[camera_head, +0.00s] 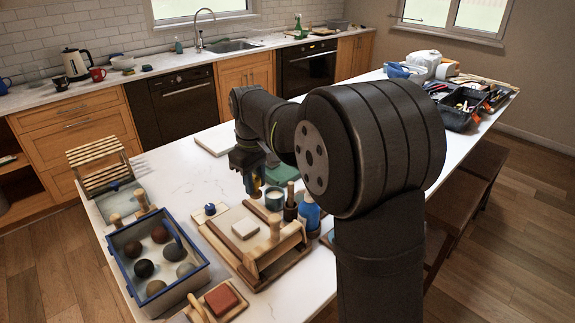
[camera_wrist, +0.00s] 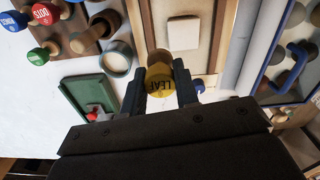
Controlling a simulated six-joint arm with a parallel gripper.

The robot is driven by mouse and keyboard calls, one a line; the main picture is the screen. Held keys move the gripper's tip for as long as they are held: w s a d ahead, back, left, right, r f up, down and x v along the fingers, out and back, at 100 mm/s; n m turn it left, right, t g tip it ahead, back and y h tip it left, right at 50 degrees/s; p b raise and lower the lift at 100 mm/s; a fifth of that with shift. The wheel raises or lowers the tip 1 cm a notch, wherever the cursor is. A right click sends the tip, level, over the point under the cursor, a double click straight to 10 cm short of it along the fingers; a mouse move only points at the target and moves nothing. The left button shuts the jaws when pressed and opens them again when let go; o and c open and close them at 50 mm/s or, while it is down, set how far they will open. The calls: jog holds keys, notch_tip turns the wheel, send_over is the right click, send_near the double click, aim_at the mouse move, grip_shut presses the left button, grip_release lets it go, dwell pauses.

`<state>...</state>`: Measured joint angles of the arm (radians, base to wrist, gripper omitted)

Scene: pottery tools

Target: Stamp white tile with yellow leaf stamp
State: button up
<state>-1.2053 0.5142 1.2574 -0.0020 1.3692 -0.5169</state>
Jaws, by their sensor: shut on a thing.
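In the head view my gripper (camera_head: 247,174) holds the stamp above the counter, just left of a cup. The white tile (camera_wrist: 183,33) is a small pale square lying flat on a wooden board (camera_wrist: 207,68). The tile also shows in the head view (camera_head: 245,229), nearer the camera than the gripper. The stamp is apart from the tile. Its lower face is hidden in the wrist view.
A blue-rimmed box (camera_head: 197,262) of several clay balls stands left of the board. The wrist view shows red, blue and green stamps (camera_wrist: 45,13) and a green tray (camera_wrist: 90,101).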

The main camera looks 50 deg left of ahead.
send_over(246, 226)
jog(key=f, duration=0.1)
jog(key=shift+n, duration=0.3)
jog(key=shift+s+f, duration=0.1)
jog(key=shift+f, duration=2.9)
jog(key=shift+f, duration=0.7)
jog(key=shift+r, duration=0.1)
notch_tip(246, 226, up, 6)
